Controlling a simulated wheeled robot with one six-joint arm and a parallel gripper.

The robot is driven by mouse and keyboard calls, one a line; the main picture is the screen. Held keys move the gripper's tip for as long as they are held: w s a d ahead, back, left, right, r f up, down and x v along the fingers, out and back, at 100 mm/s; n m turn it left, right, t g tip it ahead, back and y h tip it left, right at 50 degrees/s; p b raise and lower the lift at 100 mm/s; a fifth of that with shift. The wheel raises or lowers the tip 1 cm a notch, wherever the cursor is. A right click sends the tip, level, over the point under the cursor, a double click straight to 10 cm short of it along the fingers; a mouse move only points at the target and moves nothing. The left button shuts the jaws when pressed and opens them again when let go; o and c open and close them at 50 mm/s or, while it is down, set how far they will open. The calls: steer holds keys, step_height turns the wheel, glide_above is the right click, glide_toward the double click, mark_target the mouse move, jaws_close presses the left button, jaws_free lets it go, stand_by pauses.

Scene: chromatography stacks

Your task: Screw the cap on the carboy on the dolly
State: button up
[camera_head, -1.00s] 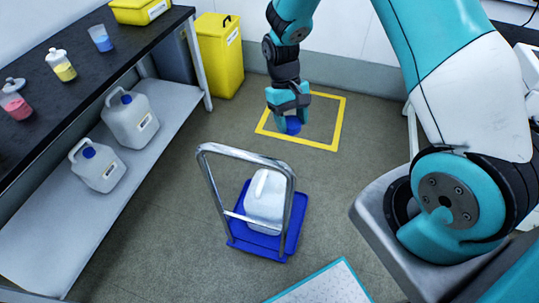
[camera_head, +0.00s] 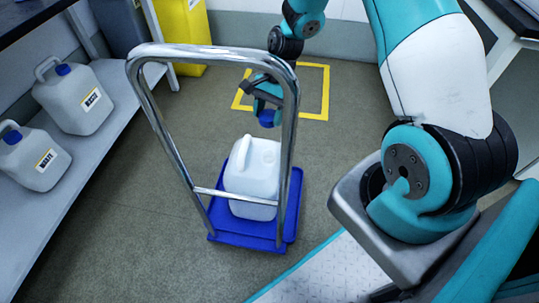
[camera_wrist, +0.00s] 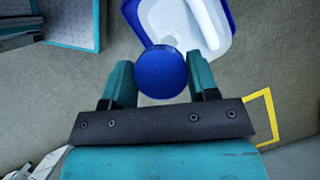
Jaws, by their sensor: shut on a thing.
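My gripper (camera_head: 267,108) is shut on the blue cap (camera_head: 267,118). In the wrist view the cap (camera_wrist: 162,72) sits between the two teal fingers. The white carboy (camera_head: 252,172) stands upright on the blue dolly (camera_head: 246,241), behind its metal handle. The cap is held above and beyond the carboy in the head view, apart from it. In the wrist view the carboy (camera_wrist: 176,14) is partly hidden behind the cap, so its neck opening cannot be made out clearly.
The dolly's tall metal handle (camera_head: 208,53) rises in front of the carboy. Two capped waste carboys (camera_head: 72,98) (camera_head: 33,158) stand on the shelf at left. A yellow square (camera_head: 325,92) marks the floor behind. A pale plate (camera_head: 315,275) lies at front.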

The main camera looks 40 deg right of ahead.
mark_target(266, 155)
steer(key=f+m+b, duration=0.1)
steer(key=f+b, duration=0.1)
steer(key=f, duration=0.1)
steer(key=f+m+t+b, duration=0.1)
steer(key=f+m+b, duration=0.1)
steer(key=f+b, duration=0.1)
steer(key=f+m+b, duration=0.1)
steer(key=f+b, duration=0.1)
steer(key=f, duration=0.1)
steer(key=shift+w+d+f+m+t, duration=0.25)
steer(key=shift+w+m+t, duration=0.05)
steer(key=shift+w+t, duration=0.1)
steer(key=shift+f+m+b, duration=0.4)
steer(key=shift+b, duration=0.3)
step_height(266, 155, down, 4)
steer(key=b, duration=0.4)
steer(key=shift+r+b, duration=0.1)
steer(key=shift+b, duration=0.25)
steer(key=shift+r+p, duration=0.1)
steer(key=shift+p, duration=0.95)
steer(key=shift+f, duration=0.3)
steer(key=shift+f+b, duration=0.4)
steer(key=shift+f, duration=0.35)
steer(key=shift+f, duration=0.35)
